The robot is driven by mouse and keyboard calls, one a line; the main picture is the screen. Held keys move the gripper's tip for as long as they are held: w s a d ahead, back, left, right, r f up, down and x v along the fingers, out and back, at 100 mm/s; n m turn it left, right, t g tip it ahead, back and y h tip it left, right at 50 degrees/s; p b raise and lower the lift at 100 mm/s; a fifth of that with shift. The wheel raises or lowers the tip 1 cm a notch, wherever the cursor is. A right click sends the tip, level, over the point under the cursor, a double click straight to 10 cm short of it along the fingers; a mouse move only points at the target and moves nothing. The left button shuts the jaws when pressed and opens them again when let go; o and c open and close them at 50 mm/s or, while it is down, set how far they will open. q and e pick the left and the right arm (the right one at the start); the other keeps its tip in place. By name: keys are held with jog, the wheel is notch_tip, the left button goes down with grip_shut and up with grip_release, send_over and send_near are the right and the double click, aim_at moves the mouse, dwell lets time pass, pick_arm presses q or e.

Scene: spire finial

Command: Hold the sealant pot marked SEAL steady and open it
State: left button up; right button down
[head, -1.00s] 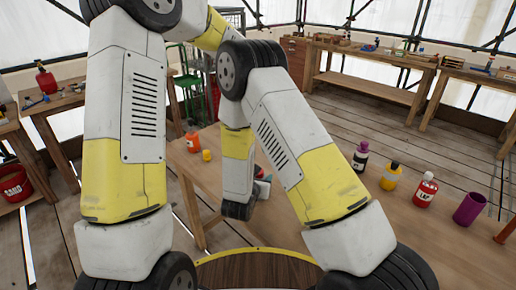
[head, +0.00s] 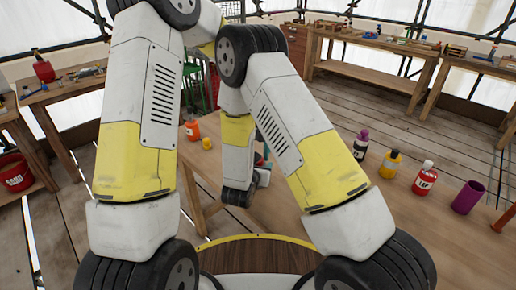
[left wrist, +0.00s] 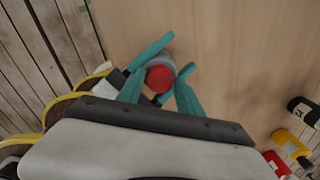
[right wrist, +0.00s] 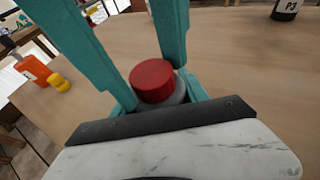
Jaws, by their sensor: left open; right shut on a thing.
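The pot has a round red lid (left wrist: 160,78) on a grey body (left wrist: 158,58). In the left wrist view it stands on the wooden bench between teal fingers. My left gripper (left wrist: 160,72) is open around the lid, its fingers on either side. In the right wrist view the red lid (right wrist: 152,80) sits on the grey body (right wrist: 181,92). My right gripper (right wrist: 158,93) is shut on the pot's body, low down. The lid is on the pot. The SEAL marking is not visible. In the head view my arms hide most of the pot.
On the bench (head: 300,222) to the right stand a purple-capped bottle (head: 361,144), a yellow bottle (head: 390,163), a red bottle (head: 424,178) and a purple cup (head: 467,197). An orange bottle (head: 192,128) and a small yellow item (head: 207,143) are at the far left end.

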pick_arm(q)
jog(key=shift+f, duration=0.1)
grip_shut()
jog(key=shift+n, duration=1.7)
jog(key=shift+o, duration=1.3)
grip_release()
